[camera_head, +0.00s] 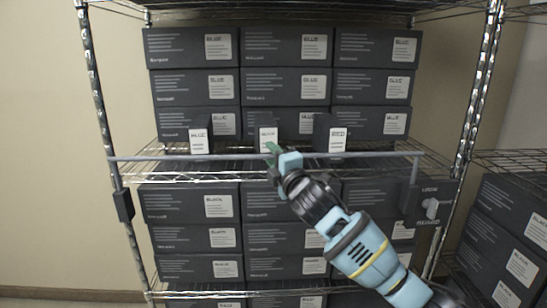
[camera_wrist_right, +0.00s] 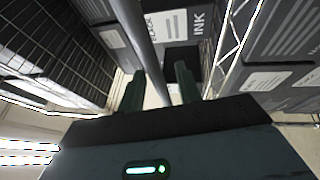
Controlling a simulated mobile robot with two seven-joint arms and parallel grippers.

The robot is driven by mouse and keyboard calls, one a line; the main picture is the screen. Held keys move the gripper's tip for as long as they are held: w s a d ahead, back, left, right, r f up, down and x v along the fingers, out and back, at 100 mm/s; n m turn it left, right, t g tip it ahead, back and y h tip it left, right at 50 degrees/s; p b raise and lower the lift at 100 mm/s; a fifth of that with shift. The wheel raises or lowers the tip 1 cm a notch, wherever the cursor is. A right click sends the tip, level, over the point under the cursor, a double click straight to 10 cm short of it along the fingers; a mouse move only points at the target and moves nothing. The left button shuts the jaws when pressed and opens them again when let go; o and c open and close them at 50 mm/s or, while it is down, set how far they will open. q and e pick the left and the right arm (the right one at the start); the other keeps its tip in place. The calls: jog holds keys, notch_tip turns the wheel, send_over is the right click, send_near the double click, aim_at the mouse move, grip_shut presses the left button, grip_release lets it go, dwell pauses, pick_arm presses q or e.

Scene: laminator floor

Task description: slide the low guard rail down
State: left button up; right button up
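The low guard rail (camera_head: 220,156) is a thin grey bar running level across the front of the shelf rack, with dark brackets at both ends. My right gripper (camera_head: 272,149) is at the middle of the rail, its arm reaching up from the lower right. In the right wrist view the rail (camera_wrist_right: 143,50) runs down between the two green fingers of my right gripper (camera_wrist_right: 158,90). The fingers stand apart, with a gap between the rail and the right finger, so the gripper looks open around the bar. My left gripper is not in view.
Dark ink boxes (camera_head: 287,85) are stacked above the rail and more black boxes (camera_head: 190,205) below it. Small labelled boxes (camera_head: 335,137) stand just behind the rail. More boxes (camera_head: 505,240) stand at the far right.

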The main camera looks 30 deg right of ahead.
grip_shut()
